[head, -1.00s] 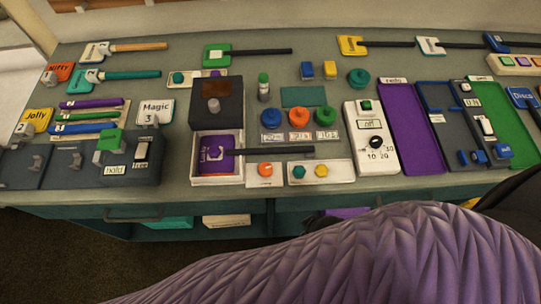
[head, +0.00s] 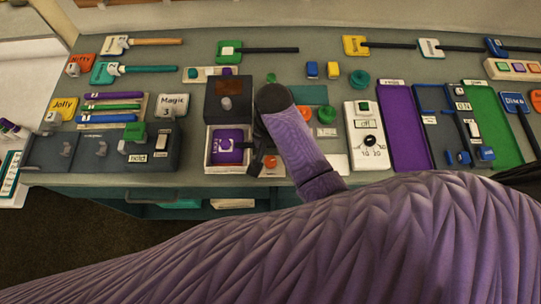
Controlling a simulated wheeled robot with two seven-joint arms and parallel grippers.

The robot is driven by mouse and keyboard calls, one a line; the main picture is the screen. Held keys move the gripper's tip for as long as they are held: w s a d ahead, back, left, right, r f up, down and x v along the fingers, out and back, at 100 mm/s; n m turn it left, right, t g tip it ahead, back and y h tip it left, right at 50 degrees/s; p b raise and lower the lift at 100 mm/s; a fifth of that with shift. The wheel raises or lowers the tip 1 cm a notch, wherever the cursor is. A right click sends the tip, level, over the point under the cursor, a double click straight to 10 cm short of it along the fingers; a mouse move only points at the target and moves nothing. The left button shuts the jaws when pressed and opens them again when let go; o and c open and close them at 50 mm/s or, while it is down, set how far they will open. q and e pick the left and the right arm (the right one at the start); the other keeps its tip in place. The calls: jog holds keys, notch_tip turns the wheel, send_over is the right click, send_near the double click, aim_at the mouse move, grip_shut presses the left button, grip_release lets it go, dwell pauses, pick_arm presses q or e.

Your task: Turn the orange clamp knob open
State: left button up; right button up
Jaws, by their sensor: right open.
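The orange clamp knob (head: 270,162) sits on a small white plate at the front of the bench, right of the white-framed tray with the purple card (head: 228,139). My right arm reaches in from the lower right, bent over the bench. My right gripper (head: 262,150) is open and points down just above or beside the knob. Its dark body and the purple forearm hide part of the plate, and I cannot tell whether the fingers touch the knob. My left gripper is out of view.
A dark box (head: 228,99) stands behind the tray. A white dial panel (head: 366,137) is right of my forearm. A dark switch panel (head: 148,148) with a green block lies to the left. My forearm covers part of the ring row and the front plates.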

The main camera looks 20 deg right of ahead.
aim_at(270, 161)
jog(key=f+b, duration=0.2)
jog(key=f, duration=0.3)
jog(key=f+b, duration=0.2)
jog(key=f, duration=0.3)
jog(key=shift+w+a+b, duration=0.2)
jog(key=shift+b, duration=0.15)
jog(key=shift+c, duration=0.9)
grip_shut()
